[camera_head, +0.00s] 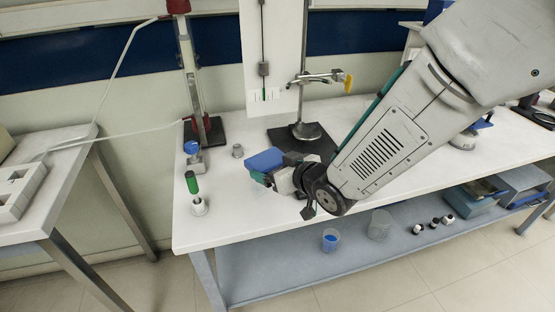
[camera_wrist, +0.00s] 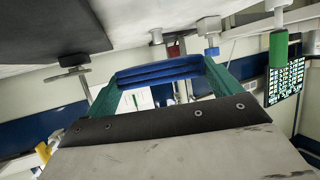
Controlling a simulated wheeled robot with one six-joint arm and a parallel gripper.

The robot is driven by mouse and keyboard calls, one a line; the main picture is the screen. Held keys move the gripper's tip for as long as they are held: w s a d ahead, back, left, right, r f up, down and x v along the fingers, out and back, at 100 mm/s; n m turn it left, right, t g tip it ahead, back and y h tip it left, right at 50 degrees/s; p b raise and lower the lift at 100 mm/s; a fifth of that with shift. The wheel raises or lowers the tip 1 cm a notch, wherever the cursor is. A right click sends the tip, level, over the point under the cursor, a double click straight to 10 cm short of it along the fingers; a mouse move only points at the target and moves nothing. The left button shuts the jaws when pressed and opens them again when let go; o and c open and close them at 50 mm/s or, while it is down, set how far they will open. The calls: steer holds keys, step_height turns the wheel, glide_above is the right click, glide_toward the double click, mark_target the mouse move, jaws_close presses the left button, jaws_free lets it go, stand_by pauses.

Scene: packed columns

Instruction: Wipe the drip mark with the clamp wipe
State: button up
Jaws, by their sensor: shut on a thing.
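The clamp wipe, a blue pad (camera_head: 264,159), is held at the end of my arm above the white bench top (camera_head: 225,218). In the wrist view the blue pad (camera_wrist: 160,73) spans the space between the two green fingers of my gripper (camera_wrist: 160,82). In the head view my gripper (camera_head: 265,173) is just beside the pad, partly hidden by my wrist. I cannot make out the drip mark in either view. I cannot tell whether the pad touches the bench.
A retort stand (camera_head: 303,130) with a clamp stands behind my gripper. A red-topped column stand (camera_head: 190,75), a blue-capped item (camera_head: 192,149), a small grey cup (camera_head: 238,150) and a green-handled tool (camera_head: 191,183) stand left. Beakers sit on the lower shelf (camera_head: 285,280).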

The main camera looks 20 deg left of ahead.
mark_target(274, 195)
steer(key=f, duration=0.3)
steer(key=shift+s+a+f, duration=0.1)
steer(key=shift+a+f, duration=0.15)
steer(key=shift+f, duration=1.05)
steer(key=shift+f, duration=0.75)
steer(key=shift+s+a, duration=0.55)
steer(key=shift+a, duration=0.3)
steer(key=shift+s+a, duration=0.5)
steer(key=shift+a, duration=0.35)
steer(key=shift+f, duration=0.1)
steer(key=shift+w+d+f, duration=0.1)
steer(key=shift+w+d, duration=0.4)
steer(key=shift+d, duration=0.35)
steer(key=shift+w+d+f, duration=0.1)
steer(key=shift+w+d, duration=0.4)
steer(key=shift+d, duration=0.3)
